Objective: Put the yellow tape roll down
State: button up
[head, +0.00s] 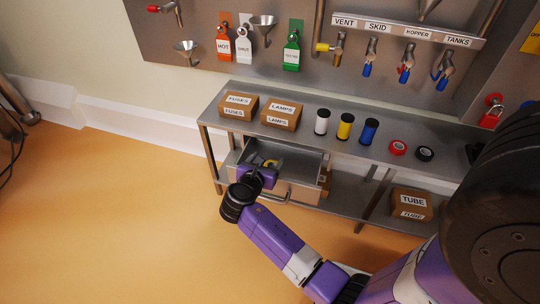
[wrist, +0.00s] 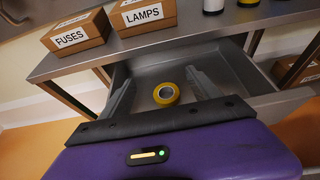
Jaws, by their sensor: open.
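The yellow tape roll (wrist: 166,94) lies flat in the open drawer (head: 284,159) under the shelf. In the head view only a bit of yellow (head: 270,163) shows at my gripper (head: 268,165). In the wrist view the two fingers of my gripper (wrist: 160,76) are spread wide, one on each side of the roll. The roll appears apart from both fingers and rests on the drawer floor (wrist: 222,64).
Boxes marked FUSES (head: 238,105) and LAMPS (head: 281,115) stand on the shelf (head: 300,140) above the drawer. Spools, a red tape roll (head: 398,147) and a black tape roll (head: 424,154) are further right. The drawer walls surround my gripper closely.

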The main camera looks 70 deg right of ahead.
jog(key=w+p+v, duration=0.1)
jog(key=p+v, duration=0.1)
jog(key=v, duration=0.6)
jog(key=s+a+f+m+t+y, duration=0.1)
jog(key=s+a+f+t+y, duration=0.1)
jog(key=a+f, duration=0.3)
jog(key=s+a+f+m+t+y, duration=0.1)
jog(key=s+a+f+t+y, duration=0.15)
jog(key=a, duration=0.45)
jog(key=s+a+r+m+t+y, duration=0.2)
jog(key=s+a+m+t+y, duration=0.3)
jog(key=a, duration=0.4)
jog(key=s+a+r+m+t+y, duration=0.1)
jog(key=s+a+r+m, duration=0.1)
jog(key=r, duration=0.4)
jog(key=s+a+r+m+t+y, duration=0.1)
jog(key=s+a+r+m+t, duration=0.1)
jog(key=s+r+m, duration=0.3)
jog(key=s+a+r+m+t+y, duration=0.1)
jog(key=s+a+r+m+y, duration=0.1)
jog(key=r, duration=0.6)
jog(key=s+a+m, duration=0.1)
jog(key=m, duration=0.1)
jog(key=shift+s+r+m, duration=0.2)
jog(key=shift+r+m, duration=0.2)
notch_tip(320, 180, up, 21)
jog(key=p, duration=2.1)
